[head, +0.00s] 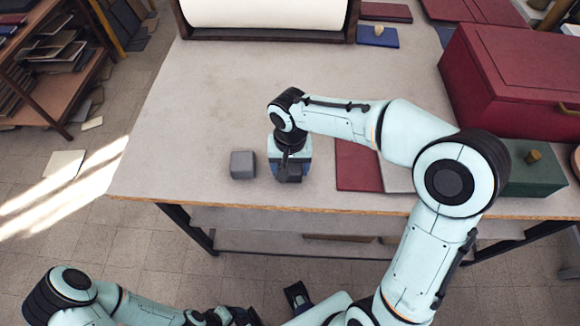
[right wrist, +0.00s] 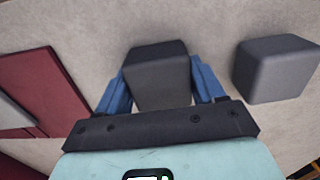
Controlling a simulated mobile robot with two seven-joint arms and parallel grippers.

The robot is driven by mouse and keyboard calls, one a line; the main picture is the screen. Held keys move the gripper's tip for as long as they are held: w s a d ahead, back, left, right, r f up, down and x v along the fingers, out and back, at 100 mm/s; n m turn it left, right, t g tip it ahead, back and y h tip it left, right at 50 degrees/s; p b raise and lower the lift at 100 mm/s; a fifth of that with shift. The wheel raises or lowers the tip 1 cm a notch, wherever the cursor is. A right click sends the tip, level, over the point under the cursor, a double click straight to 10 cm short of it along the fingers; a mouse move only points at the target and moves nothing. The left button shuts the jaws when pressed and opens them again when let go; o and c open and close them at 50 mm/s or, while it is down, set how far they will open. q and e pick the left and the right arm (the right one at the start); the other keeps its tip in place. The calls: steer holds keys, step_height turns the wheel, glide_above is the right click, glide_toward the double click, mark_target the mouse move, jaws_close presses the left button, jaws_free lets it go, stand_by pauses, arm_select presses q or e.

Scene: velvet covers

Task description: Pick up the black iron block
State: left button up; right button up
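The black iron block (right wrist: 162,78) is a dark cube with rounded edges, between the blue fingers of my right gripper in the right wrist view. My right gripper (head: 290,168) points down over the table. The fingers (right wrist: 162,88) lie close along both sides of the block; whether they press on it I cannot tell. In the head view the black block (head: 289,174) shows low between the fingers, at or just above the tabletop.
A lighter grey block (head: 243,165) sits on the table (head: 200,110) just left of the gripper, also in the right wrist view (right wrist: 277,69). Dark red covers (head: 357,166), a green box (head: 535,172) and a large red box (head: 515,80) are to the right. The table's left side is clear.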

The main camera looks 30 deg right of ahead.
jaws_close()
steer(key=shift+w+r, duration=0.1)
steer(key=shift+r, duration=0.1)
